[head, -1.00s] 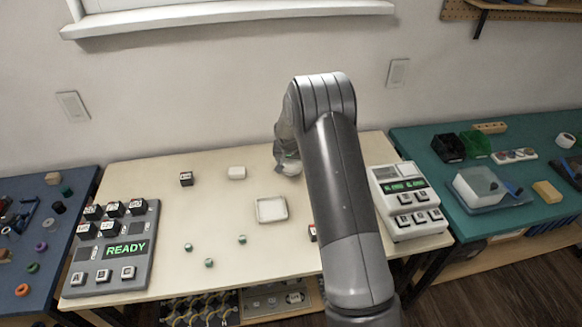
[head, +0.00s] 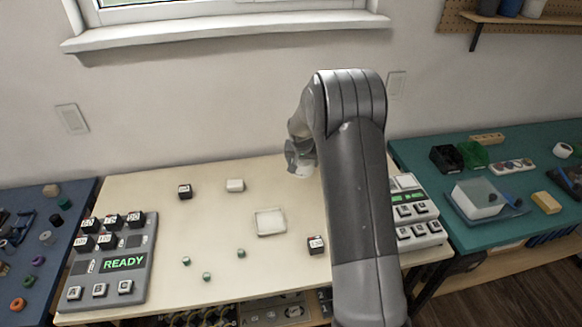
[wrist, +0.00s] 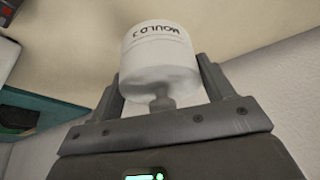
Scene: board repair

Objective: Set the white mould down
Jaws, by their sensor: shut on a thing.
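The white mould (wrist: 158,62) is a round white piece with dark "MOULD" lettering on its side. In the wrist view it sits between the two fingers of my gripper (wrist: 163,88), which is shut on it. In the head view my gripper (head: 300,160) is over the back right part of the cream table (head: 140,205), partly hidden by my arm.
Small green pieces (head: 207,277) lie in front. A READY panel (head: 105,265) is left; a keyed device (head: 415,212) is right.

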